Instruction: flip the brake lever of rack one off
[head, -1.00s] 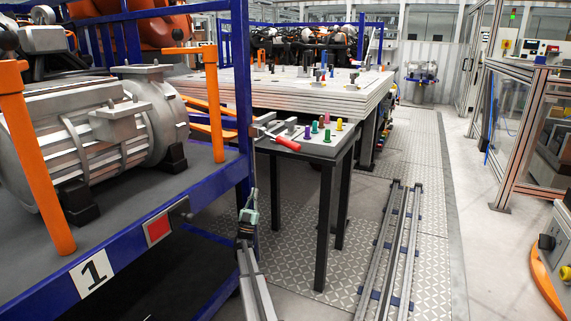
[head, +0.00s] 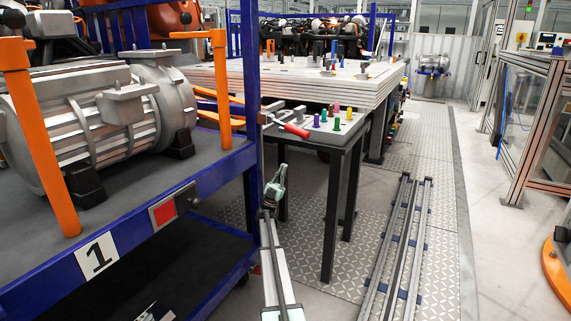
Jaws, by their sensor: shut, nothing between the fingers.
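Rack one is the blue frame with the "1" plate (head: 97,254) on its front rail, at the left of the head view. A lever with a red handle (head: 296,130) and a metal bracket sticks out to the right from the rack's blue corner post. The handle lies nearly level, tilted down to the right. My gripper (head: 281,168) is small in the picture, at the end of my arm, below the lever and right of the post. It appears shut and empty, with a visible gap to the red handle.
A small table (head: 325,139) with several coloured pegs stands close behind the lever. A large layered worktable (head: 300,95) is beyond it. A motor (head: 80,115) and orange posts (head: 40,140) are on the rack. Floor rails (head: 400,245) run at the right; the aisle beyond is clear.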

